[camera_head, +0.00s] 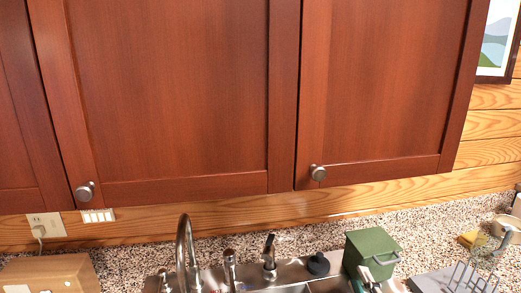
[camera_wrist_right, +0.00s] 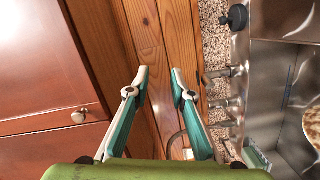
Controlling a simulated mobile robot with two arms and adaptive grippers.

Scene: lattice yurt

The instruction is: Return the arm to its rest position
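My right gripper shows in the wrist view, its two grey and teal fingers (camera_wrist_right: 159,84) apart and nothing between them. Its green body lies along the bottom edge. Beyond the fingertips is the wood wall strip between the cabinets and the counter. The fingers touch nothing that I can see. In the head view a dark green block (camera_head: 372,242) with grey linked parts shows at the lower right, by the sink; I cannot tell for sure whether it is part of my right gripper. My left gripper is not in view.
Red-brown cabinets (camera_head: 180,90) with round knobs hang above the speckled counter (camera_head: 130,262). A tall faucet (camera_head: 185,250) and smaller taps rise behind the steel sink (camera_wrist_right: 262,95). A wooden box (camera_head: 50,272) is at left; a yellow sponge (camera_head: 468,239) and wire rack (camera_head: 470,278) are at right.

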